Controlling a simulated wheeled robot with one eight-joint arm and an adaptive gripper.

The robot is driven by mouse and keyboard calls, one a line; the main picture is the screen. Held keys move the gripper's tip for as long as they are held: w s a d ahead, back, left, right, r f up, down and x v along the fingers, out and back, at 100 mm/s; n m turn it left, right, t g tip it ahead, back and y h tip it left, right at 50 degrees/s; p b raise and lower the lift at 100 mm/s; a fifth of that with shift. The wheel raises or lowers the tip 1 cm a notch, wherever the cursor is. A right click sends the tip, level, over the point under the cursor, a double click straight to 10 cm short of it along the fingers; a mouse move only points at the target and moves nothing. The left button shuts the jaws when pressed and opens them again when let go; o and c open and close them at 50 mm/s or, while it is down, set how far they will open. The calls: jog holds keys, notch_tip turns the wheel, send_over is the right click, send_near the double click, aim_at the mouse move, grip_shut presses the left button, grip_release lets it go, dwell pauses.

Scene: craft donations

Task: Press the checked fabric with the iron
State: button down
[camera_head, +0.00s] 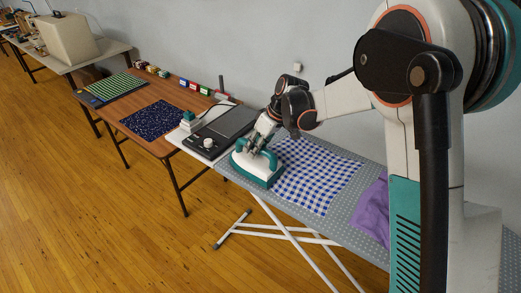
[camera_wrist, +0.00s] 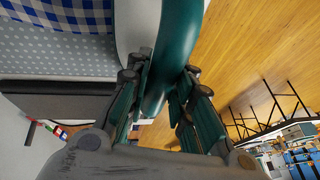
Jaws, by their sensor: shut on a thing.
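The iron (camera_head: 254,168), white with a teal handle and base, sits at the left front edge of the ironing board (camera_head: 336,218). It is beside the left edge of the checked fabric, and whether it overlaps the cloth I cannot tell. The blue-and-white checked fabric (camera_head: 315,178) lies flat on the dotted grey board; a corner of it shows in the wrist view (camera_wrist: 68,14). My gripper (camera_head: 262,143) is shut on the iron's handle. In the wrist view my gripper's fingers (camera_wrist: 168,100) stand on both sides of the teal handle (camera_wrist: 174,50).
A purple cloth (camera_head: 372,209) lies on the board at right. Wooden tables hold a dark speckled cloth (camera_head: 155,119), a green striped cloth (camera_head: 116,87) and small coloured spools. Open wooden floor lies in front.

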jog(key=shift+w+a, duration=0.15)
jog(key=shift+a, duration=0.1)
jog(key=shift+r, duration=0.3)
notch_tip(320, 180, up, 11)
jog(key=p, duration=0.7)
jog(key=shift+r, duration=0.2)
dwell(0.4)
